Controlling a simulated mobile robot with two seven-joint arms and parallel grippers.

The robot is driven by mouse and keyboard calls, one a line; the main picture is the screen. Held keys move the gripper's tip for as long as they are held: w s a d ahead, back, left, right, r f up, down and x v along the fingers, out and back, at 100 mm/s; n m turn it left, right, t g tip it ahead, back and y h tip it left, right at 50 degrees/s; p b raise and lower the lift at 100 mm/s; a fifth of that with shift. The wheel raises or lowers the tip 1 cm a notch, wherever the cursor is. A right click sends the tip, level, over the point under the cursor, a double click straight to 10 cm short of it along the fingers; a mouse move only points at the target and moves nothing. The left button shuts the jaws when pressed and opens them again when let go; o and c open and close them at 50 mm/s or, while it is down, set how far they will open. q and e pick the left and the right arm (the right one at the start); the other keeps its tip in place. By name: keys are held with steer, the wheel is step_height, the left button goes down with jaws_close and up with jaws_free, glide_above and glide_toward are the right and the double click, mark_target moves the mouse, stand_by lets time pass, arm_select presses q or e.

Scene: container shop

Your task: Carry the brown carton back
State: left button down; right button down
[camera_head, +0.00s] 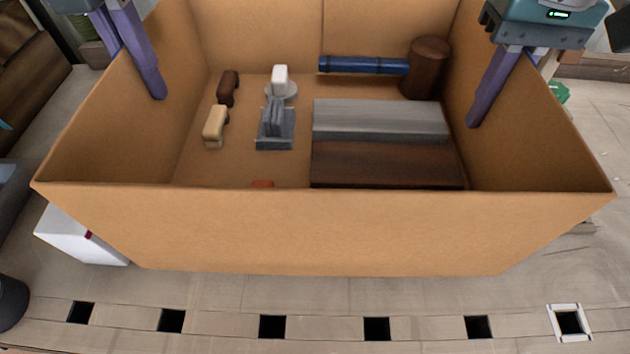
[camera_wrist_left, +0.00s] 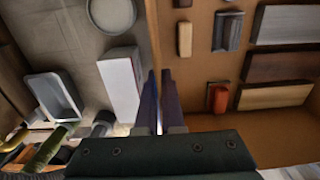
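The brown carton (camera_head: 330,232) is large, open at the top and fills the middle of the head view. My left gripper (camera_head: 138,62) straddles its left wall, with one finger inside and one outside. In the left wrist view, the left gripper (camera_wrist_left: 160,105) is closed on the thin carton wall (camera_wrist_left: 153,35). My right gripper (camera_head: 505,85) straddles the right wall the same way, its inner finger showing inside; its outer fingertip is hidden by the wall. I cannot tell surely whether the carton is off its support.
The carton holds a blue tube (camera_head: 365,65), a brown cylinder (camera_head: 427,68), grey and dark brown blocks and several small pieces. A white box (camera_head: 75,238) stands close by the carton's left side. Pale floor with dark square holes lies in front. A grey bin (camera_wrist_left: 55,95) shows in the left wrist view.

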mark_target(183, 147)
arm_select(q)
steer(key=shift+d+r, duration=0.1)
steer(key=shift+r, duration=0.05)
arm_select(e)
steer(key=shift+a+r, duration=0.1)
steer(key=shift+r, duration=0.05)
arm_select(q)
steer(key=shift+f, duration=0.2)
arm_select(e)
steer(key=shift+f, duration=0.2)
